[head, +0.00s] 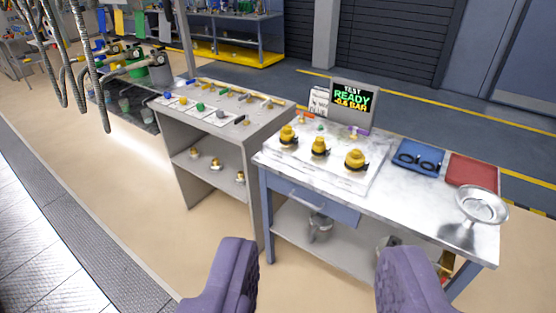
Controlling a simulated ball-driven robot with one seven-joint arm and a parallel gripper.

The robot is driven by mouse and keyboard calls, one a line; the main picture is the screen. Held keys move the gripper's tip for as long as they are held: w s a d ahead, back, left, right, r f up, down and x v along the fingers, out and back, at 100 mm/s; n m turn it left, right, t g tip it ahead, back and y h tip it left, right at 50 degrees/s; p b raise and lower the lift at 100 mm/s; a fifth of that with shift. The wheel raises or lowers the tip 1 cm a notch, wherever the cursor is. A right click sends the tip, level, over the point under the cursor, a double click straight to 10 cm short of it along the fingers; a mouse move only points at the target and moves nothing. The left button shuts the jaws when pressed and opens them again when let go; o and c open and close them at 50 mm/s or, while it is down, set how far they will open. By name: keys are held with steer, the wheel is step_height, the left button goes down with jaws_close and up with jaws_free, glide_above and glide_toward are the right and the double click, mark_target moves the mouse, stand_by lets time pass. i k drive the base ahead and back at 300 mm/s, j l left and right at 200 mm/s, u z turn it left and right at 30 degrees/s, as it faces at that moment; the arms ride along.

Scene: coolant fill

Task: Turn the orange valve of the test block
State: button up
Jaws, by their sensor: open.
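The test block (325,168) is a pale slab on the workbench, with three brass fittings (319,146) in a row on it. A small orange part (303,119) shows at its back left, behind the left fitting; it is too small to make out its shape or how it is turned. A small green part (320,127) and a purple part (358,132) are also along the back. A screen (352,97) behind reads "TEST READY -0.6 BAR". My gripper (316,255), with purple fingers, is open and empty in the foreground, apart from the bench.
The marble-topped workbench (428,200) also holds a blue tray (418,158) with dark rings, a red mat (471,170) and a metal dish (481,206). A grey shelf unit (183,150) with several fittings stands at left. Hoses (85,60) hang at upper left. Floor at left is clear.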

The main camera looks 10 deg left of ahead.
mark_target(302, 113)
steer(key=i, duration=1.7)
